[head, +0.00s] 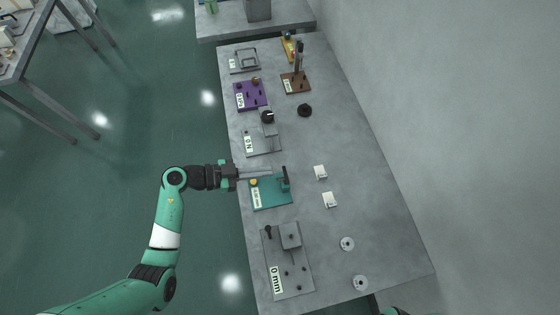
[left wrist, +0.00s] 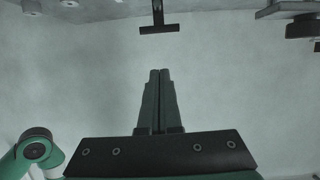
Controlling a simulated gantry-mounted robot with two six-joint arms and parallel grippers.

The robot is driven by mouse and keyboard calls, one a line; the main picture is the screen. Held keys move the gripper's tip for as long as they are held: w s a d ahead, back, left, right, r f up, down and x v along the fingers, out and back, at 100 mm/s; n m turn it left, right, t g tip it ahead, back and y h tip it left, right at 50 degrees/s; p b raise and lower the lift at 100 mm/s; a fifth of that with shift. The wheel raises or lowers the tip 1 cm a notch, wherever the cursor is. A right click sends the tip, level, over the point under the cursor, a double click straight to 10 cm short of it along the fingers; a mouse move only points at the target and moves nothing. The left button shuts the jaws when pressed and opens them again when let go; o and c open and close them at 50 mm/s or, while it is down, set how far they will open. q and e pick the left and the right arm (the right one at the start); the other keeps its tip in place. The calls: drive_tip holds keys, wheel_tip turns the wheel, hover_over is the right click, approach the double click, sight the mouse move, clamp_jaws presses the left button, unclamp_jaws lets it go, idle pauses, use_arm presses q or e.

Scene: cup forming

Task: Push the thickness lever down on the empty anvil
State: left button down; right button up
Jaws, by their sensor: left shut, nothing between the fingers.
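The teal gauge plate (head: 270,200) lies near the left edge of the table, with a dark upright lever (head: 285,180) at its right side and a yellow knob (head: 253,182) at its left. No workpiece shows on the plate. My left gripper (head: 271,174) is shut and empty, reaching in from the left over the plate's upper part, with its tips just left of the lever. In the left wrist view, the shut fingers (left wrist: 160,72) point toward a dark T-shaped bar (left wrist: 159,28), apart from it, probably the lever. My right gripper is not in view.
A grey plate marked 0 mm (head: 285,280) with a block stands below, and a grey plate marked 0 N (head: 262,142) above. Two white pieces (head: 320,172) and two round discs (head: 347,244) lie to the right. A purple plate (head: 250,95) is farther up.

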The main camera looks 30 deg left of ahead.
use_arm(q)
drive_tip(key=b, duration=0.5)
hover_over(283, 178)
drive_tip(key=w+d, duration=0.2)
wheel_tip(283, 178, down, 4)
drive_tip(key=shift+s+a+f, duration=0.3)
drive_tip(key=shift+s+a, duration=0.2)
drive_tip(key=shift+s+a+f, duration=0.3)
drive_tip(key=shift+s+a, duration=0.15)
drive_tip(key=shift+s, duration=0.05)
